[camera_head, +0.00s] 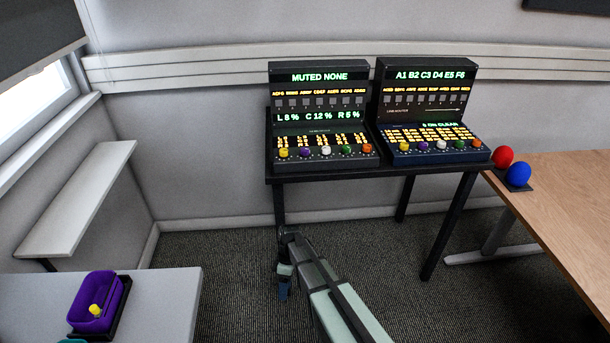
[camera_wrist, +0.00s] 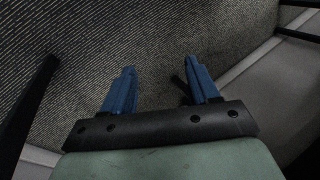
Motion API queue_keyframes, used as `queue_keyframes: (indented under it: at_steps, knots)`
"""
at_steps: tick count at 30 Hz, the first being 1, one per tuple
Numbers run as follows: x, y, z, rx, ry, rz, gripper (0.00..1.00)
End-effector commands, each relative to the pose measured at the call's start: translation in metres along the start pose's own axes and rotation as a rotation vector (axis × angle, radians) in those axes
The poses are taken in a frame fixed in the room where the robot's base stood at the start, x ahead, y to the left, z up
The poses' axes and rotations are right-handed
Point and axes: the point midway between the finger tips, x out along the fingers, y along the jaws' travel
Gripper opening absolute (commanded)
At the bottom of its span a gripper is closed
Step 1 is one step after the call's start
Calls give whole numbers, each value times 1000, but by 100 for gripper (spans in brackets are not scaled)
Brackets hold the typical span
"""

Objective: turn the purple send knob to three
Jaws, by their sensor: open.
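Two purple knobs show in the head view. One purple knob (camera_head: 305,153) is second from the left in the knob row of the left console (camera_head: 318,75). The other purple knob (camera_head: 424,145) is second from the left on the right console (camera_head: 427,70). Their pointer settings are too small to read. My gripper (camera_head: 283,293) hangs in front of and below the consoles' table, pointing down over the carpet. In the wrist view my gripper (camera_wrist: 160,82) is open, with two blue fingers apart and nothing between them.
Both consoles stand on a black table (camera_head: 340,171), with yellow, white, green and orange knobs beside the purple ones. A wooden desk (camera_head: 570,190) with red (camera_head: 503,157) and blue (camera_head: 519,173) balls is at right.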

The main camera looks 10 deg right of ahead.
Motion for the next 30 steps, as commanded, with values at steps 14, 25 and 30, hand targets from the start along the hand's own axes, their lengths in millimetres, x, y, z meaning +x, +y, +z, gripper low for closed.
queue_keyframes:
  at_steps: [14, 25, 30]
  knots:
    - [-170, 14, -167, -696, 79, 52, 60]
    - [-313, 9, -217, -963, 73, 138, 60]
    - [-400, 33, -168, -808, 21, 223, 60]
